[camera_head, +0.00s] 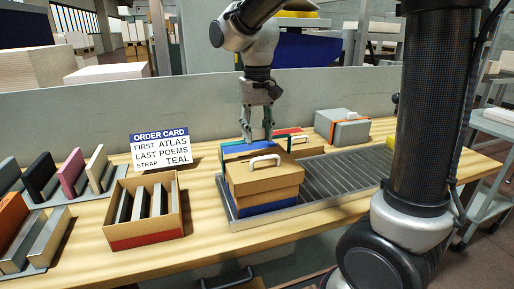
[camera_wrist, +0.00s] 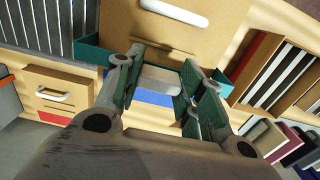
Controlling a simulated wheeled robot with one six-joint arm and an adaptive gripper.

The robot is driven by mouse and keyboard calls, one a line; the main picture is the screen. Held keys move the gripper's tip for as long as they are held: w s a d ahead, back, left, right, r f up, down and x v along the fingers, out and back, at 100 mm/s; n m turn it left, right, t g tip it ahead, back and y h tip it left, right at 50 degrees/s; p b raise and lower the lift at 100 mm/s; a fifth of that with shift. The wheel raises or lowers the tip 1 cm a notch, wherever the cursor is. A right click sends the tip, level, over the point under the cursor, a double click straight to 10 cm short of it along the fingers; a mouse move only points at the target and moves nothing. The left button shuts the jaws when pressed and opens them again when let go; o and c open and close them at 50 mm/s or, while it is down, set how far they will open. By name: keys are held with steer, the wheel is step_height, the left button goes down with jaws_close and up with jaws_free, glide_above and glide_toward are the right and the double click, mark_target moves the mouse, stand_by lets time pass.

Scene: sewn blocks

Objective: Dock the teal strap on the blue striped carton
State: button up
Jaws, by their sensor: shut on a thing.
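The blue striped carton (camera_head: 263,180) stands upright on a grey tray, with a tan lid, a white handle and a blue lower band. Its tan top and handle also show in the wrist view (camera_wrist: 205,20). My gripper (camera_head: 258,138) points down at the carton's far edge. In the wrist view my gripper (camera_wrist: 160,85) is shut on a pale grey grip block of the teal strap (camera_wrist: 92,50). The strap's teal ends reach out on both sides of the fingers, along the carton's far edge. Whether it touches the carton is hidden by the fingers.
A red striped carton (camera_wrist: 50,95) stands close behind, and a grey box with an orange strap (camera_head: 342,128) stands farther right. Grey rollers (camera_head: 345,175) run rightward. An open book box (camera_head: 143,235) and an order card (camera_head: 160,147) reading "STRAP TEAL" are left.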

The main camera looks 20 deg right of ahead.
mark_target(257, 140)
steer(key=shift+f, duration=2.45)
steer(key=shift+f, duration=0.1)
steer(key=shift+s+f, duration=0.2)
steer(key=shift+f, duration=0.2)
steer(key=o, duration=0.8)
steer(key=shift+f, duration=0.2)
steer(key=shift+o, duration=0.2)
steer(key=shift+w+r, duration=0.1)
steer(key=shift+r, duration=0.1)
